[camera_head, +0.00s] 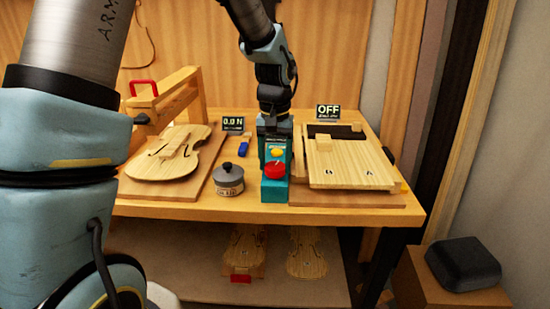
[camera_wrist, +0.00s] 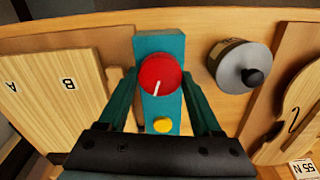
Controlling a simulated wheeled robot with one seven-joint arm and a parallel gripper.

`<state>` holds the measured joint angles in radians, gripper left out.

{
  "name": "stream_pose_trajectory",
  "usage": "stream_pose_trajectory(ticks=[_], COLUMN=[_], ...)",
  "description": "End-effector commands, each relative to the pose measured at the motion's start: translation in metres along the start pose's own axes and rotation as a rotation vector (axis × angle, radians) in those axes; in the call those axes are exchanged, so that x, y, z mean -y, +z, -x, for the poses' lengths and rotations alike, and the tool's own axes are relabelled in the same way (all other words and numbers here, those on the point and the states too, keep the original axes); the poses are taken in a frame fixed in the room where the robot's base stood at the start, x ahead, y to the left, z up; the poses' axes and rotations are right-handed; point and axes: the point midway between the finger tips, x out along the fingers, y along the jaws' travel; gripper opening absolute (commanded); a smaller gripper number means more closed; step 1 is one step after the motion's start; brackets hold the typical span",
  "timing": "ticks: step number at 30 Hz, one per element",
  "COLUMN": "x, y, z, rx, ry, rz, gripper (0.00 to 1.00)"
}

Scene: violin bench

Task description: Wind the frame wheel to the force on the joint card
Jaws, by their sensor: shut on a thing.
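A teal block (camera_head: 284,192) with a round red knob (camera_head: 275,170) and a yellow button (camera_head: 277,152) stands near the bench's front edge. My gripper (camera_head: 276,148) reaches down over this block, its fingers on either side of the red knob, which shows a white pointer line in the wrist view (camera_wrist: 160,72). A small display (camera_head: 233,123) behind reads 0.0 N. A card reading 55 N (camera_wrist: 303,169) shows at the lower right of the wrist view. The wooden frame (camera_head: 165,97) stands at the left, over a violin body (camera_head: 165,160). The fingertips' exact contact is hard to see.
A grey lidded pot (camera_head: 229,180) stands close left of the block. A wooden board fixture (camera_head: 350,170) lies close right, marked A and B in the wrist view. A display (camera_head: 328,111) behind it reads OFF. Violin parts (camera_head: 307,255) lie on the lower shelf.

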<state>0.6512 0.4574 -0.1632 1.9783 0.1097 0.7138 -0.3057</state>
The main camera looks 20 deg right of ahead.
Motion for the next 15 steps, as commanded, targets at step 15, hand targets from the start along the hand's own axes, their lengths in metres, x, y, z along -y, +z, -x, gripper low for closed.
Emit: stream_pose_trajectory(ticks=[15], x=[-0.0005], y=[0.0008], z=[0.0020], rx=[0.003], ry=[0.001], rz=[-0.491], gripper=[0.11])
